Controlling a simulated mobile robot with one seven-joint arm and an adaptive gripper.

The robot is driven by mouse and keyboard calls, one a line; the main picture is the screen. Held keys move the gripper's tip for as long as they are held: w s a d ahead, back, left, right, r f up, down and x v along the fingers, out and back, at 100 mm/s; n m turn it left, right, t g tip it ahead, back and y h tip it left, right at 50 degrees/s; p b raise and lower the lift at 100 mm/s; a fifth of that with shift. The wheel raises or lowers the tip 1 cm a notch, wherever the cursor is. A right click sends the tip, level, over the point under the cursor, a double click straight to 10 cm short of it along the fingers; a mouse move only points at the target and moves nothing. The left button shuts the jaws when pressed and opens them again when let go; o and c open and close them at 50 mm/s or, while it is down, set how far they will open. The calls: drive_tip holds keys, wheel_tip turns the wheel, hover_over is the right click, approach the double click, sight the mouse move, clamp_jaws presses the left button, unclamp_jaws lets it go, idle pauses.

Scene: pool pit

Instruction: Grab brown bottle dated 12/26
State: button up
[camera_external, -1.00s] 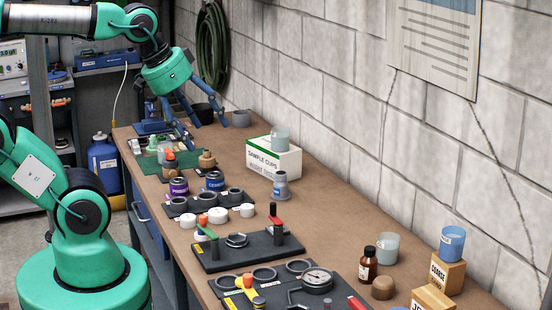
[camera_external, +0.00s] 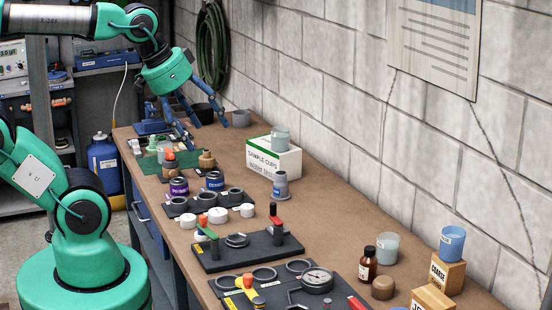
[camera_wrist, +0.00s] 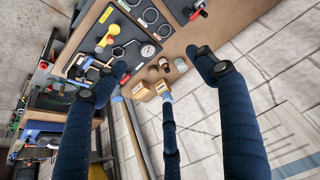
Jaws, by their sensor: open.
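A small brown bottle (camera_external: 368,266) with a dark cap and pale label stands upright on the bench at the right front, beside a glass cup and a round wooden piece. It also shows small in the wrist view (camera_wrist: 164,66), beyond my fingertips. The date on its label is too small to read. My gripper (camera_external: 204,132) is over the far end of the bench, well away from this bottle. In the wrist view its dark blue fingers (camera_wrist: 163,72) are spread wide with nothing between them.
A sample cups box (camera_external: 274,160) stands near the wall. Some bench between box and bottle is clear.

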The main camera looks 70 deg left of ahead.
drive_tip(key=c, duration=0.3)
drive_tip(key=m+g+p, duration=0.3)
drive_tip(key=m+g, duration=0.1)
drive_tip(key=g, duration=0.2)
hover_over(370, 249)
wheel_tip(370, 249, down, 27)
drive_tip(key=shift+a, duration=0.1)
drive_tip(key=shift+f, duration=0.15)
